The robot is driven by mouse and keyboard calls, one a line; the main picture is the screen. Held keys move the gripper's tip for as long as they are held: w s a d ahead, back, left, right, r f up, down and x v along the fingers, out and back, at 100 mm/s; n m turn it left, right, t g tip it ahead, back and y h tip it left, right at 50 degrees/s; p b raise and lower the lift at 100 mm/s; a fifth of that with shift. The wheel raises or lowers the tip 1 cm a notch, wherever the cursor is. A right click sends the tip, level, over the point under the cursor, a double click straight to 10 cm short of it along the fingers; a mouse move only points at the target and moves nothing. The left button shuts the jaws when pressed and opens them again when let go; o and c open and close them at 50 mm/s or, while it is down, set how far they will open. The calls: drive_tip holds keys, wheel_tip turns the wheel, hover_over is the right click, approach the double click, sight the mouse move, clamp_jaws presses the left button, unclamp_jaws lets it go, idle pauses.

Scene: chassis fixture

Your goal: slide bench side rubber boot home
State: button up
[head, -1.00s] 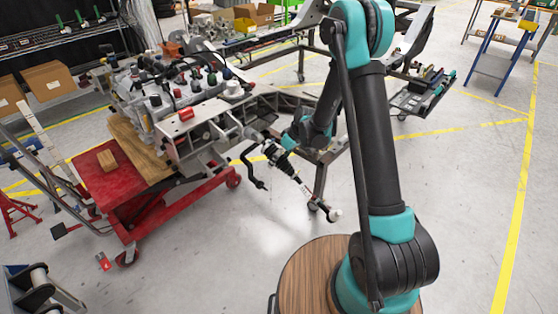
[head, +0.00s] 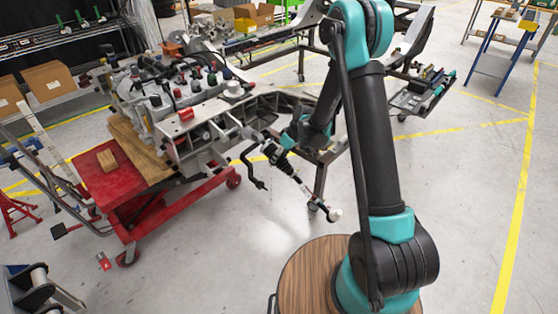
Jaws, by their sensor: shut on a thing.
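A black rubber boot (head: 284,163) sits around a thin rod (head: 305,191) that slopes down to the right from the metal chassis fixture (head: 205,135). The rod ends in a pale ball-like tip (head: 334,215). My gripper (head: 274,152) is at the upper end of the boot, on the chassis side, and is shut on it. The fingers are small and partly merge with the dark boot, so the exact contact is hard to see. The boot's seat on the chassis side is partly hidden by my gripper.
A red cart (head: 130,190) carries wooden blocks under the fixture. A round wooden top (head: 310,275) is in front. The floor around the rod's tip is clear.

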sight(267, 146)
drive_tip(key=w+a+r, duration=0.2)
drive_tip(key=a, duration=0.1)
drive_tip(key=w+a+r, duration=0.1)
drive_tip(key=w+a, duration=0.1)
drive_tip(key=shift+w+a, duration=0.1)
drive_tip(key=o, duration=1.7)
drive_tip(key=shift+r, duration=0.15)
drive_tip(key=v, duration=1.1)
drive_tip(key=shift+r, duration=0.4)
